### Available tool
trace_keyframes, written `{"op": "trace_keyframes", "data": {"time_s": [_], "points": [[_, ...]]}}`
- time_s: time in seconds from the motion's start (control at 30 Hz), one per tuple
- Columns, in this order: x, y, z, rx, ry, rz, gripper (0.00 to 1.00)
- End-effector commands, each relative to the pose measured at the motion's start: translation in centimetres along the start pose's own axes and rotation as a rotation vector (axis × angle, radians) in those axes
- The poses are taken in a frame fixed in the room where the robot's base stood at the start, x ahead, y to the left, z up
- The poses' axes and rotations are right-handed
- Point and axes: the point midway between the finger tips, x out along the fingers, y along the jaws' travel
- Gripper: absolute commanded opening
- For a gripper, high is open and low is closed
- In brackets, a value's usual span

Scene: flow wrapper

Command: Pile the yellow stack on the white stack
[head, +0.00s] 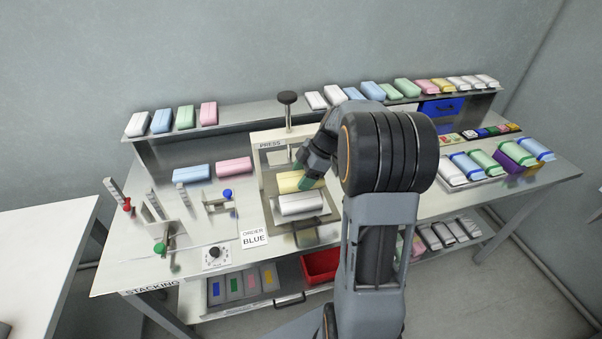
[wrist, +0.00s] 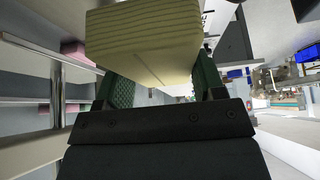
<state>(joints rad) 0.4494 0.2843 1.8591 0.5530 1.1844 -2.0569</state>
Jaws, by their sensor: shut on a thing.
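The yellow stack (head: 291,181) shows in the head view at the press, just behind the white stack. In the wrist view the yellow stack (wrist: 145,45) fills the space between the green finger pads. My gripper (head: 304,176) is shut on it; in the wrist view its fingers (wrist: 158,88) lie along both sides. The white stack (head: 301,204) lies on the plate of the press, nearer the front. Whether the yellow stack touches the press plate or hangs above it I cannot tell. My arm hides part of the area to the right.
The press (head: 263,150) has a frame and a black-knobbed post (head: 288,98) close behind my gripper. Blue (head: 191,174) and pink (head: 234,165) stacks lie left of it. An order sign (head: 254,238) stands in front. A shelf (head: 240,124) with several stacks runs along the back.

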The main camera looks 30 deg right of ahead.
Motion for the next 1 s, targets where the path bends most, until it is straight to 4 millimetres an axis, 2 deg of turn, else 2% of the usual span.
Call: {"op": "trace_keyframes", "data": {"time_s": [0.73, 1.0], "points": [[5.2, -0.1, 3.0, 0.004, -0.001, 0.001, 0.41], [5.6, 0.0, 3.2, 0.003, -0.001, 0.002, 0.41]]}}
